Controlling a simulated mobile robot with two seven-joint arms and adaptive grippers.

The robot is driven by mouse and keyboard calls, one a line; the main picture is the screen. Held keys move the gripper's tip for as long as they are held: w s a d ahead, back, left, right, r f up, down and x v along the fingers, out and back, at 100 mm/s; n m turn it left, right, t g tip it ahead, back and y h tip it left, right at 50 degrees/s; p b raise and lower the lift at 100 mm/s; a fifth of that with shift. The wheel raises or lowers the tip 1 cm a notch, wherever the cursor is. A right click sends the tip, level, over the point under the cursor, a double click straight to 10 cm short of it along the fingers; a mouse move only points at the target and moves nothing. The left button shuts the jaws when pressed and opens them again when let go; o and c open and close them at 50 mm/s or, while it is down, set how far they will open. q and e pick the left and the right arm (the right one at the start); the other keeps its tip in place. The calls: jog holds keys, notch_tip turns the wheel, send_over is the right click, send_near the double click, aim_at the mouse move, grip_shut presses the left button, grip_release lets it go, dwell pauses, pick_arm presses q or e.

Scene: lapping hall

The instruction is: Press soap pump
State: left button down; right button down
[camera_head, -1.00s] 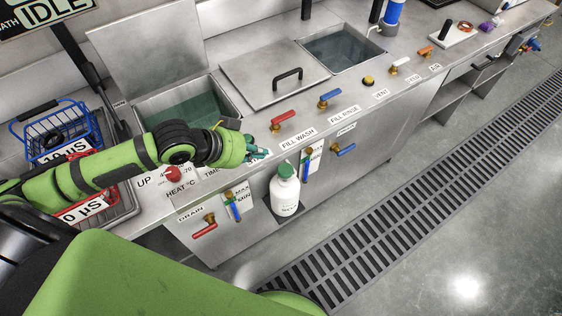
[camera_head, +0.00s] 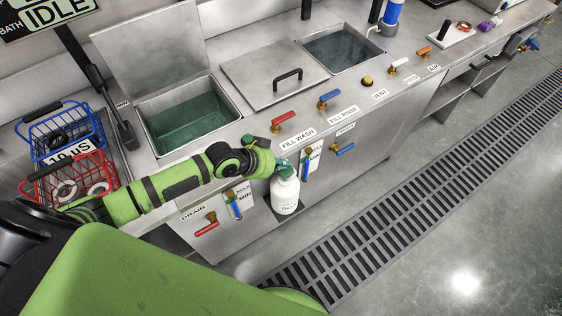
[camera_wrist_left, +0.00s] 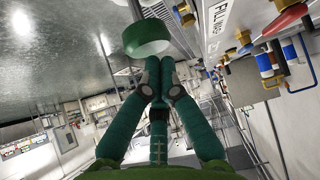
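The soap bottle (camera_head: 285,195) is white with a green pump top (camera_head: 284,170). It stands upright at the front of the steel wash bench. My left gripper (camera_head: 281,162) is at the pump top and partly covers it in the head view. In the left wrist view the fingers of my left gripper (camera_wrist_left: 160,72) are closed together and hold nothing. A round green part, seemingly the pump top (camera_wrist_left: 146,35), is just beyond the fingertips. I cannot tell whether they touch it. My right gripper is not in view.
Red (camera_head: 283,118) and blue (camera_head: 328,97) valve handles sit on the bench top near my left forearm. More handles are on the front panel, including a blue one (camera_head: 344,149) right of the bottle. An open green-water tank (camera_head: 190,122) lies behind the arm.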

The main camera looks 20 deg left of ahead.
pick_arm(q)
notch_tip(320, 180, down, 3)
jog(key=shift+b, duration=1.1)
jog(key=shift+s+r, duration=0.1)
jog(key=shift+s, duration=0.05)
jog(key=shift+r+p, duration=0.2)
jog(key=shift+p, duration=0.2)
jog(key=r+p, duration=0.4)
jog(key=shift+s+a+r, duration=0.1)
jog(key=shift+a+r, duration=0.1)
jog(key=b+v, duration=0.2)
jog(key=v, duration=0.7)
